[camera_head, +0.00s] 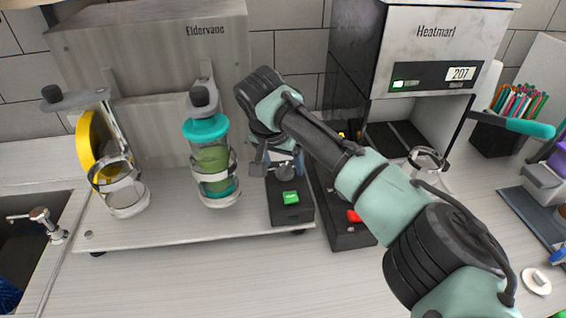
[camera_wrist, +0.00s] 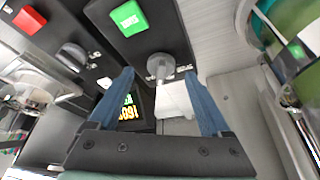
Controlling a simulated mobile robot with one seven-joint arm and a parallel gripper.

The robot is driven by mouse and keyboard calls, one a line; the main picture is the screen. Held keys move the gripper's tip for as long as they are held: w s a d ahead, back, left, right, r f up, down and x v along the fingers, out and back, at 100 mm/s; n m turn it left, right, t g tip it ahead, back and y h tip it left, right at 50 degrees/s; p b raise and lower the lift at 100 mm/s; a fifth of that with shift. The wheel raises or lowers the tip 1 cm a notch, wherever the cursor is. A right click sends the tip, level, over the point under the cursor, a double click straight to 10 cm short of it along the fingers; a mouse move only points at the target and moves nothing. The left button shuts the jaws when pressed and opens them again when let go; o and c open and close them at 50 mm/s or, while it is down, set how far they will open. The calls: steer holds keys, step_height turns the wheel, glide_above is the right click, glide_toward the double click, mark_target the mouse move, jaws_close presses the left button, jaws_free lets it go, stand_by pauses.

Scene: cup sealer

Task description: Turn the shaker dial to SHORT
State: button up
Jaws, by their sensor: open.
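The shaker dial (camera_head: 286,172) is a grey round knob on a black control box (camera_head: 291,205) with a green button (camera_head: 291,198). In the wrist view the dial (camera_wrist: 160,66) sits between the blue fingertips of my gripper (camera_wrist: 160,74), apart from both. The gripper is open and empty. In the head view my gripper (camera_head: 274,163) is low over the box and partly hides the dial. The white lettering around the dial is too small or hidden to read, so its setting cannot be told.
A shaker cup with teal lid (camera_head: 207,160) stands left of the box. A second black box with a red button (camera_head: 355,215) stands to the right, with its own dial (camera_wrist: 74,55). The Heatmarl machine (camera_head: 440,50) stands behind. The front counter is clear.

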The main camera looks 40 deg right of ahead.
steer(key=shift+x, duration=1.1)
steer(key=shift+w, duration=0.1)
jaws_close()
